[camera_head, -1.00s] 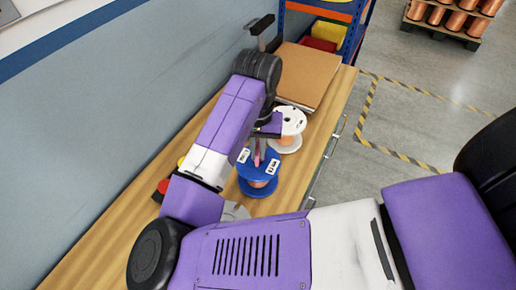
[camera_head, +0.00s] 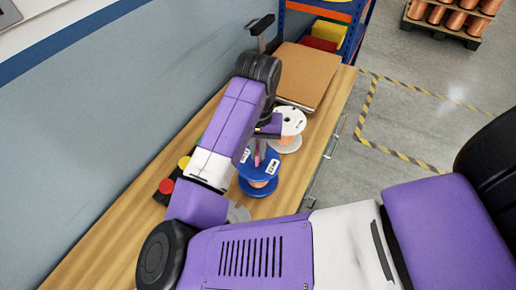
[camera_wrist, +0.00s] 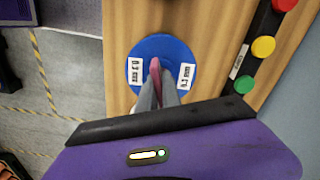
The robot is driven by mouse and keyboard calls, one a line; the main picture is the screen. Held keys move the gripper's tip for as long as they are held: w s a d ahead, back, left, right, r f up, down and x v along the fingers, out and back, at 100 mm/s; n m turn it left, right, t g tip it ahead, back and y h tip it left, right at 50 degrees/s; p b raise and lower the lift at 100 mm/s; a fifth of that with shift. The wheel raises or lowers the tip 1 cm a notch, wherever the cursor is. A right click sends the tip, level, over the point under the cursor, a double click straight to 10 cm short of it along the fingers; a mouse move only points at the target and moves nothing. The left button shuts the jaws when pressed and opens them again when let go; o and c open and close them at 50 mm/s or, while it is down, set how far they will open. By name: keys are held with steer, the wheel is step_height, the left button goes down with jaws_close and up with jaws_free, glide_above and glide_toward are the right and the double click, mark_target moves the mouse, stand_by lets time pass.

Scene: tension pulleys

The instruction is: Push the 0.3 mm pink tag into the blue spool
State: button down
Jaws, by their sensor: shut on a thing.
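The blue spool (camera_head: 258,187) stands upright on the wooden bench, with copper-coloured wire below its top flange. Two white labels lie on that flange; in the wrist view the blue spool (camera_wrist: 177,49) shows both, and one seems to read 0.3 mm. My gripper (camera_head: 258,153) points down over the flange and is shut on the pink tag (camera_head: 257,159). In the wrist view the pink tag (camera_wrist: 155,68) sticks out between the fingertips (camera_wrist: 157,82), over the middle of the spool. I cannot tell how far its tip is inside the hub, as the fingers hide part of it.
A white spool (camera_head: 291,121) stands just behind the blue one. A cardboard box (camera_head: 308,75) lies farther back on the bench (camera_head: 105,245). A button strip with red (camera_wrist: 285,4), yellow (camera_wrist: 263,46) and green (camera_wrist: 244,84) buttons lies by the wall. Bench around the blue spool's front is partly hidden by my arm.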

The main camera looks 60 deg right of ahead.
steer(key=shift+f, duration=0.25)
steer(key=shift+f+b, duration=0.75)
steer(key=shift+f, duration=0.15)
stand_by(0.5)
steer(key=c, duration=1.5)
jaws_free()
steer(key=shift+o, duration=0.2)
step_height(320, 180, up, 8)
steer(key=shift+f, duration=0.1)
